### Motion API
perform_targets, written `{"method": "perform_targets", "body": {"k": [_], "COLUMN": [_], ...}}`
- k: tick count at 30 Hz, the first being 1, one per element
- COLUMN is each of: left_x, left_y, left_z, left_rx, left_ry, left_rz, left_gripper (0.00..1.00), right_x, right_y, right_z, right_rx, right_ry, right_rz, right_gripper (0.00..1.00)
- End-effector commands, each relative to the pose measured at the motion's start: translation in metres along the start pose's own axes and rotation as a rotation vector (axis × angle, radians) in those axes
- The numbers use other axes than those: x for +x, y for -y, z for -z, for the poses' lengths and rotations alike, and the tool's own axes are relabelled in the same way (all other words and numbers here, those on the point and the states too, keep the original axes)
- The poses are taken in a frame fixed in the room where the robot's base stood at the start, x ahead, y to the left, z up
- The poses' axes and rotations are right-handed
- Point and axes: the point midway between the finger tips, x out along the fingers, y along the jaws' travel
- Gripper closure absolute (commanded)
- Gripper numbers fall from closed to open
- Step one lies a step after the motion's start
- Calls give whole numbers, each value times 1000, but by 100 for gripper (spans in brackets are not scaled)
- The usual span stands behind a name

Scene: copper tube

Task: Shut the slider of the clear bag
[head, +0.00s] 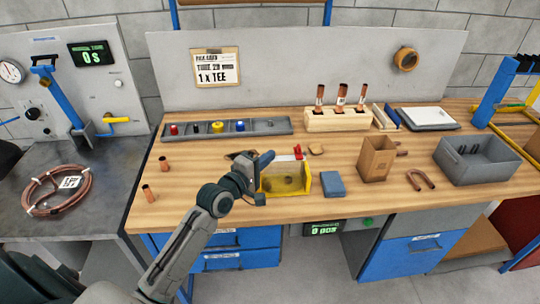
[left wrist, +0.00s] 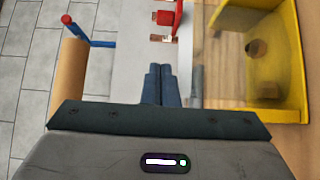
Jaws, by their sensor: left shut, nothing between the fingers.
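The clear bag (head: 284,167) stands upright in a yellow holder (head: 306,184) near the bench's front middle. A red slider (head: 298,152) shows at the bag's top right. My left gripper (head: 268,159) is shut and empty at the bag's upper left, with the slider further right. In the left wrist view its fingertips (left wrist: 160,72) are together, and a red part (left wrist: 166,17), likely the slider, lies ahead and apart from them. The yellow holder is at the right there (left wrist: 292,60), with a small brown piece (left wrist: 257,47) inside. My right gripper is out of view.
A blue block (head: 333,184) lies right of the holder, then a cardboard box (head: 377,158) and a grey bin (head: 478,160). A grey parts tray (head: 262,127) and a wooden tube rack (head: 338,120) stand behind. The bench's front left is mostly clear.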

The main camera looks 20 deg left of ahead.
Motion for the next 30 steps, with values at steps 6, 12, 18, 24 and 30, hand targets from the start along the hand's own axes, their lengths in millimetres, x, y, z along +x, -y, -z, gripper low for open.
{"method": "perform_targets", "body": {"k": [6,12,18,24,30], "left_x": [-33,-63,-77,-79,-95], "left_y": [1,0,0,0,31], "left_z": [0,0,0,0,-16], "left_rx": [5,4,0,3,181], "left_ry": [1,0,0,0,-2], "left_rz": [2,3,0,1,143], "left_gripper": [100,100,100,100,100], "right_x": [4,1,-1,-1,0], "right_y": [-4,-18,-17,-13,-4], "right_z": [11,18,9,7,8], "right_rx": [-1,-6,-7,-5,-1], "right_ry": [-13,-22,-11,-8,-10], "right_rz": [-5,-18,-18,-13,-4], "right_gripper": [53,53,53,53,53]}}
